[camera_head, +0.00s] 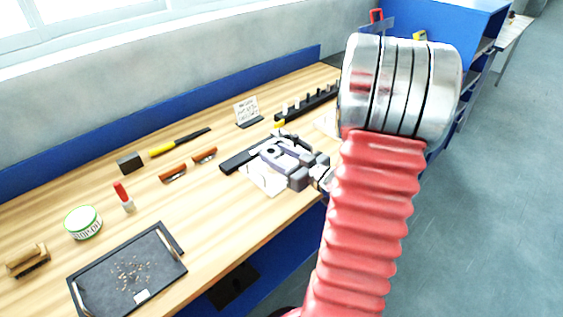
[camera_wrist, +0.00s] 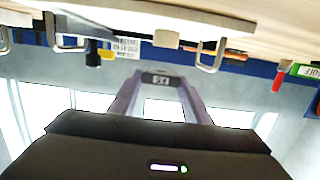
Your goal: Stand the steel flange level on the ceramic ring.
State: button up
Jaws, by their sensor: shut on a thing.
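My gripper (camera_head: 268,150) reaches over the bench in the head view, above a white block or plate. I cannot tell whether this piece is the steel flange. The gripper looks shut on it and holds it clear of the bench top. I cannot make out the ceramic ring in either view; the gripper and my arm hide part of the bench.
The wooden bench (camera_head: 215,215) holds a hammer (camera_head: 130,162), a red-handled brush (camera_head: 123,195), a green-rimmed tin (camera_head: 82,222), a dark tray (camera_head: 170,262) with small parts, a small sign (camera_head: 247,111) and a black rack (camera_head: 310,102). Metal U-shaped brackets (camera_wrist: 212,55) show in the wrist view.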

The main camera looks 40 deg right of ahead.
aim_at(278, 174)
jog(key=shift+f, duration=1.75)
jog(key=o, duration=1.3)
jog(key=shift+f, duration=0.1)
jog(key=shift+s, duration=0.1)
jog(key=shift+s+d+r, duration=0.1)
jog(key=shift+s+r, duration=0.1)
jog(key=shift+s, duration=0.15)
jog(key=shift+s+d+r, duration=0.1)
jog(key=shift+s+r, duration=0.15)
jog(key=shift+s, duration=1.6)
jog(key=shift+s+a+r, duration=0.1)
jog(key=shift+s+r, duration=0.2)
jog(key=shift+s, duration=1.55)
jog(key=shift+s+d+r, duration=0.1)
jog(key=shift+s+r, duration=0.15)
jog(key=shift+s, duration=1.6)
